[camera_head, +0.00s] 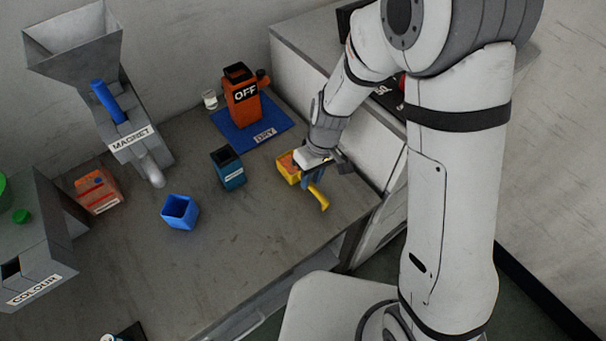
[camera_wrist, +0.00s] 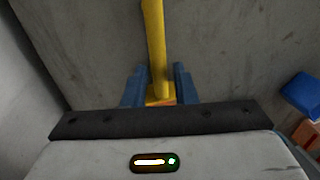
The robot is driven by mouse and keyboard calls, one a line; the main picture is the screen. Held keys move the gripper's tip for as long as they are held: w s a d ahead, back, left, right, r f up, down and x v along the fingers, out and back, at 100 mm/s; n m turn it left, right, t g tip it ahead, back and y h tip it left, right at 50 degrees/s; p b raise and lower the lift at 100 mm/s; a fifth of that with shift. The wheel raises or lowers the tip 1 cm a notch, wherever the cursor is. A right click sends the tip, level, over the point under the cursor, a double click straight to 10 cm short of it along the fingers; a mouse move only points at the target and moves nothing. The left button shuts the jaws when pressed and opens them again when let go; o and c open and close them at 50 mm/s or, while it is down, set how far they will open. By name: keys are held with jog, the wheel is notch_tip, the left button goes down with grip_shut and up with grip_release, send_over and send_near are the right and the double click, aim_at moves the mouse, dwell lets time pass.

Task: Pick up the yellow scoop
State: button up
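The yellow scoop (camera_head: 293,171) rests on the grey bench near its right end, with orange material in its bowl and its handle (camera_head: 320,197) towards the front right. My gripper (camera_head: 312,178) is down at the scoop and partly covers it in the head view. In the wrist view my two blue fingers (camera_wrist: 160,84) stand on either side of the yellow scoop (camera_wrist: 155,40). A small gap shows beside the right finger, so the fingers look open around it. The lower part of the scoop is hidden behind my gripper body.
A teal bin (camera_head: 229,170) stands left of the scoop, and a blue open cup (camera_head: 180,212) lies further left. An orange dryer marked OFF (camera_head: 243,104) stands on a blue mat (camera_head: 231,132) behind. A pale cabinet (camera_head: 346,136) rises close on the right.

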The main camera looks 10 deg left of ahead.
aim_at(310, 185)
jog(key=f, duration=0.3)
jog(key=shift+s+a+f, duration=0.15)
jog(key=shift+s+a, duration=0.05)
jog(key=shift+s, duration=0.05)
grip_shut()
